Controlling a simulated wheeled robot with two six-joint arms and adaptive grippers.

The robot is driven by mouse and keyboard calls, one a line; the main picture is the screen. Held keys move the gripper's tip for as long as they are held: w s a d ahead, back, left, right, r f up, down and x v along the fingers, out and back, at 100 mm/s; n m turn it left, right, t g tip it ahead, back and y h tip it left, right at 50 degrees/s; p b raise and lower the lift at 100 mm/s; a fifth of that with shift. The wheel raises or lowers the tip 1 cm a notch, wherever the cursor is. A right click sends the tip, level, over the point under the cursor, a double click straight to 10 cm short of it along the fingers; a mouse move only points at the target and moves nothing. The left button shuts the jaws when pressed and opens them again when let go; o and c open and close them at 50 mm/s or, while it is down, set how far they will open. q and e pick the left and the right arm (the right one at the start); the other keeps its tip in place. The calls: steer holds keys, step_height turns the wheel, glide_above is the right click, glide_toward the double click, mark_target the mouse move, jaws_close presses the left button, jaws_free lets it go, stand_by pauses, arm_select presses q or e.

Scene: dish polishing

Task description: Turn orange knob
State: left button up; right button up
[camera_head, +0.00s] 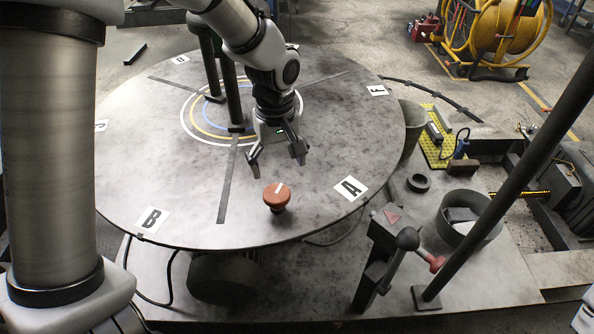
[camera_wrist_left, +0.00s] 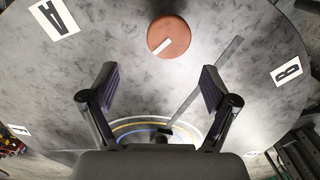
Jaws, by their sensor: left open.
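The orange knob (camera_head: 276,196) stands on the round grey table (camera_head: 190,205) near its front edge, between the labels A and B. A white line marks its top. In the left wrist view the knob (camera_wrist_left: 169,37) is ahead of the fingers, centred between them and slightly above. My left gripper (camera_head: 276,157) is open and empty, pointing down over the table, a little behind the knob and apart from it. Its two spread fingers also show in the left wrist view (camera_wrist_left: 158,88).
Label A (camera_head: 350,189) and label B (camera_head: 152,220) lie flat on the table. Dark posts (camera_head: 231,100) stand near its centre, behind my gripper. A lever with a red tip (camera_head: 408,240) and a slanted dark pole (camera_head: 510,190) stand right of the table. The tabletop around the knob is clear.

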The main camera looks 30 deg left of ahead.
mark_target(276, 193)
arm_select(q)
steer(key=shift+s+f, duration=0.1)
steer(key=shift+f, duration=0.05)
steer(key=shift+s+d+f, duration=0.15)
steer(key=shift+s+f, duration=0.85)
steer(key=shift+s, duration=0.1)
steer(key=f, duration=0.2)
steer(key=w+f, duration=0.1)
steer(key=f, duration=0.1)
steer(key=shift+f+b, duration=0.3)
steer(key=shift+f, duration=0.1)
steer(key=shift+s+r, duration=0.15)
steer(key=shift+s, duration=0.1)
steer(key=shift+w, duration=0.1)
steer(key=c, duration=1.2)
